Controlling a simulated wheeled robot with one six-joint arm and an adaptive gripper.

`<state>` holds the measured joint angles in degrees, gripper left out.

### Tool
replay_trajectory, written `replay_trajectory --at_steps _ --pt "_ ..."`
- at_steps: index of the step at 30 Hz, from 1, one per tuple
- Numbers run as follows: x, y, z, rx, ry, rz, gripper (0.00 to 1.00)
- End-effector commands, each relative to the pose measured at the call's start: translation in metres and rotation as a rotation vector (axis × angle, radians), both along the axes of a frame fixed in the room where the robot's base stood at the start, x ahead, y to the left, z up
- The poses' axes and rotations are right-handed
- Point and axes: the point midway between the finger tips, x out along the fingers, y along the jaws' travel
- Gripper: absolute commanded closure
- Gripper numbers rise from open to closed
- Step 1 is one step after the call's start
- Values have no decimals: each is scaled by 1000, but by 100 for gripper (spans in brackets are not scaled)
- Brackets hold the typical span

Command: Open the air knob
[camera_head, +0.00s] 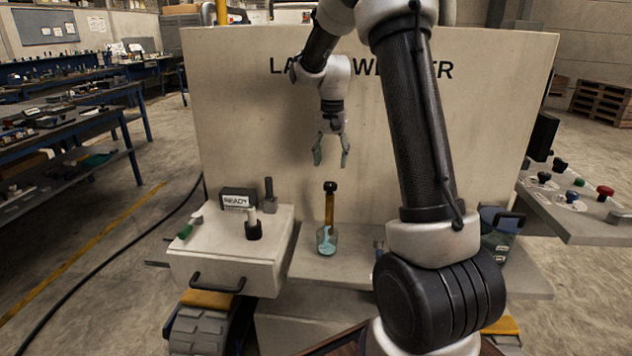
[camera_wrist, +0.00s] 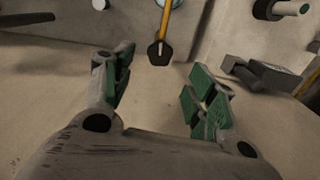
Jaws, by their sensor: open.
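My gripper (camera_head: 331,150) hangs open and empty in front of the beige machine panel, pointing down. Its two green-padded fingers also show apart in the wrist view (camera_wrist: 160,90). No label reading "air" is legible, so I cannot tell which knob is the air knob. A black knob-like piece with a pale stem (camera_head: 253,225) stands on the white box at the left. A control panel (camera_head: 598,226) at the right carries black knobs (camera_head: 544,178), a green one and a red one (camera_head: 605,191). My gripper is apart from all of these.
A yellow rod with a black tip (camera_head: 330,205) stands in a glass jar (camera_head: 326,240) below my gripper; the tip shows between the fingers in the wrist view (camera_wrist: 159,52). A READY display (camera_head: 238,199) and grey post (camera_head: 270,195) stand on the left box (camera_head: 215,268).

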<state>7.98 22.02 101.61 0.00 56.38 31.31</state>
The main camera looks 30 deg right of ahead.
Motion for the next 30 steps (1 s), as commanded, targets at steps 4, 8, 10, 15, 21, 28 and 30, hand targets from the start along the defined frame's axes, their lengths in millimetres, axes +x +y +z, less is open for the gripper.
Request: replay_trajectory --at_steps 4,8,10,15,21,28,30 --pt "-3 -2 -9 0 1 -31 43" --pt "-3 -2 -29 1 4 -30 43" --pt "-3 -2 -41 0 4 -29 43" --pt "-3 -2 -67 0 2 -28 43" --pt "-2 -2 -79 0 0 -27 43" --pt "-2 -2 -79 0 0 -27 44" --pt "-2 -2 -79 0 0 -27 57"
